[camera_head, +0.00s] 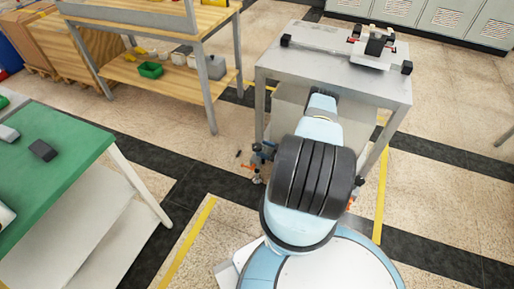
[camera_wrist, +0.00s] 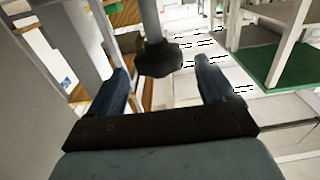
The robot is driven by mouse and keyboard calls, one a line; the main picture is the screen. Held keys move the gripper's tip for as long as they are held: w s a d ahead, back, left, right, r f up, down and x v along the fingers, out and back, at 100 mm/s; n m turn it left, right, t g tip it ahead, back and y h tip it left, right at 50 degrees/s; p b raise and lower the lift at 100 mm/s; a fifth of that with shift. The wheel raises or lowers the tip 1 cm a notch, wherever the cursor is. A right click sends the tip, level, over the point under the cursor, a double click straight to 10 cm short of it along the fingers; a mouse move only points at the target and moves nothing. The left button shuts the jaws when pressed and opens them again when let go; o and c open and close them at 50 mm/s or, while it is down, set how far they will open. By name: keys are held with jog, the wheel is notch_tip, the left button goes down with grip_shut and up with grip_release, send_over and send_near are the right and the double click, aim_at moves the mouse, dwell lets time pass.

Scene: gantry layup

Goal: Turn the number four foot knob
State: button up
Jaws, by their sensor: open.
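In the wrist view a dark lobed knob (camera_wrist: 158,59) sits at the end of a grey post (camera_wrist: 150,18). No number shows on it, so I cannot tell which foot it is. My gripper (camera_wrist: 160,66) is open, with one blue finger on each side of the knob. Gaps show on both sides, but I cannot tell how deep the knob is between the fingers. In the head view my arm reaches down at the front of a grey metal table (camera_head: 300,65) and hides much of that area. The knob cannot be made out there.
A gantry-like fixture (camera_head: 372,48) lies on the grey table. A wooden workbench (camera_head: 160,22) with a green bin (camera_head: 150,70) stands at the back left. A green-topped table (camera_head: 70,140) is at the left. Lockers (camera_head: 445,18) line the back right. The floor at right is open.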

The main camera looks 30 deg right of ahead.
aim_at(257, 146)
jog(key=shift+x, duration=2.15)
jog(key=shift+c, duration=0.5)
jog(key=c, duration=0.9)
jog(key=shift+m+t+h, duration=0.3)
jog(key=shift+h, duration=0.1)
jog(key=shift+o, duration=0.2)
jog(key=m+t+h, duration=0.1)
jog(key=m+h, duration=0.1)
jog(key=h, duration=0.1)
jog(key=m+t+h, duration=0.1)
jog(key=m+h, duration=0.1)
jog(key=h, duration=0.1)
jog(key=shift+s+m+t+h, duration=0.1)
jog(key=shift+m+t+h, duration=0.2)
jog(key=m+h, duration=0.2)
jog(key=h, duration=0.2)
jog(key=m+h, duration=0.3)
jog(key=h, duration=0.1)
jog(key=shift+m+h, duration=0.4)
jog(key=shift+h, duration=0.1)
